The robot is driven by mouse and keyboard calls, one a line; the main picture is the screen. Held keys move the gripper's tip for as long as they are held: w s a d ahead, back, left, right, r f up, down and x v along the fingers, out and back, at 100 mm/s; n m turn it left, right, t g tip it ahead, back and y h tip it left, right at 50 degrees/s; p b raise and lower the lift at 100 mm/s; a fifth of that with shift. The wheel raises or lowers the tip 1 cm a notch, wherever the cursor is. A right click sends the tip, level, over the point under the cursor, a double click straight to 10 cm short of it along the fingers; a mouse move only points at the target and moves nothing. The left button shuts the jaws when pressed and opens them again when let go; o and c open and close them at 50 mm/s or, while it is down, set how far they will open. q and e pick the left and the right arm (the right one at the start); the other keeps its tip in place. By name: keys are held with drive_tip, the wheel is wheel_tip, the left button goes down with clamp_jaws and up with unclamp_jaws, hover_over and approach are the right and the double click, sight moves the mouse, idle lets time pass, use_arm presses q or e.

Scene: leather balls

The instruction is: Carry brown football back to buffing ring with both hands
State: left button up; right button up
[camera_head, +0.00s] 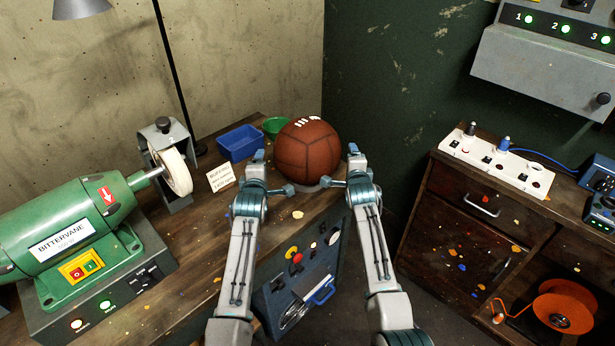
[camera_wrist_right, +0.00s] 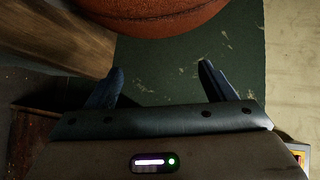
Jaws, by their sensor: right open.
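The brown football (camera_head: 307,152), with white laces near its top, is at the far corner of the workbench. A pale grey ring (camera_head: 316,186) shows under its lower front edge; most of the ring is hidden. My left gripper (camera_head: 273,173) is at the ball's left front, fingers apart and empty. My right gripper (camera_head: 340,166) is at its right front, also open and empty. In the right wrist view the ball (camera_wrist_right: 150,14) lies beyond the spread fingers (camera_wrist_right: 160,84), with a gap between. I cannot tell whether the left fingers touch the ball.
A blue bin (camera_head: 240,143), a green bowl (camera_head: 275,126) and a small written card (camera_head: 220,178) stand left of the ball. A green buffing machine (camera_head: 75,230) with a white wheel (camera_head: 176,172) fills the bench's left. A dark wall is behind right; a cabinet (camera_head: 470,215) stands right.

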drive_tip(key=v, duration=0.4)
drive_tip(key=shift+s+r, duration=0.1)
drive_tip(key=shift+s, duration=0.2)
idle(0.3)
